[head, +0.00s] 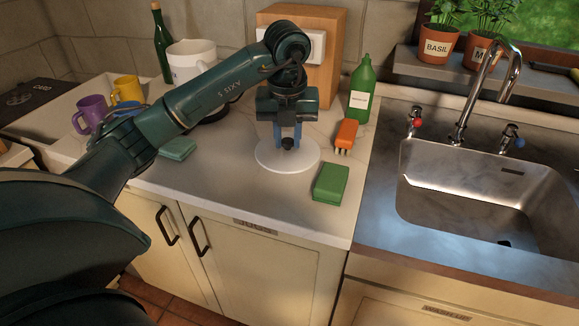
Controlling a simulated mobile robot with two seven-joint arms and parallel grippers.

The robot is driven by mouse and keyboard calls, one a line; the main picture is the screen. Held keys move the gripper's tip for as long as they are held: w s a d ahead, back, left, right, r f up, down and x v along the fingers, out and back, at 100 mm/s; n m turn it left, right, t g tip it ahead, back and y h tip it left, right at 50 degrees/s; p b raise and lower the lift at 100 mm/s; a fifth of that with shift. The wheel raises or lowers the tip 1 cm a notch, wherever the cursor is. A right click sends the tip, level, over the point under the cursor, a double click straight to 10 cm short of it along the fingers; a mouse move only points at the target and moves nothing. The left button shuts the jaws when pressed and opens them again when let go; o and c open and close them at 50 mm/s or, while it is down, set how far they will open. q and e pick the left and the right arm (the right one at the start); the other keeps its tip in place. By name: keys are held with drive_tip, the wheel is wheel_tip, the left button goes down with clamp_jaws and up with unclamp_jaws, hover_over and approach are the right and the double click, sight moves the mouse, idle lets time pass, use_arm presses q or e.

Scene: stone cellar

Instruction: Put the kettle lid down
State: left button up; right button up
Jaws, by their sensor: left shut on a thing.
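The kettle lid (268,160) is a flat white disc with a dark knob at its middle. It is level, over the bare worktop at the middle of the head view. My left gripper (287,140) points straight down, with its blue fingers shut on the knob. The lid is at the worktop surface or very slightly above it; I cannot tell whether it touches. No kettle can be made out for certain; a dark round thing (217,115) is mostly hidden behind my left arm. My right gripper is not in view.
Right of the lid are a green box-like block (331,183), an orange brush (346,135) and a green bottle (361,90). A wooden box (322,75) stands behind. Left are a teal sponge (177,149) and mugs (91,113). A sink (470,190) lies right. Worktop in front is clear.

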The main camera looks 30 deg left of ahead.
sight(287, 154)
use_arm(q)
wheel_tip(287, 154, down, 6)
drive_tip(key=shift+s+f, duration=0.1)
drive_tip(key=shift+f, duration=0.45)
drive_tip(key=shift+f, duration=0.2)
drive_tip(key=o, duration=1)
drive_tip(key=shift+r, duration=0.1)
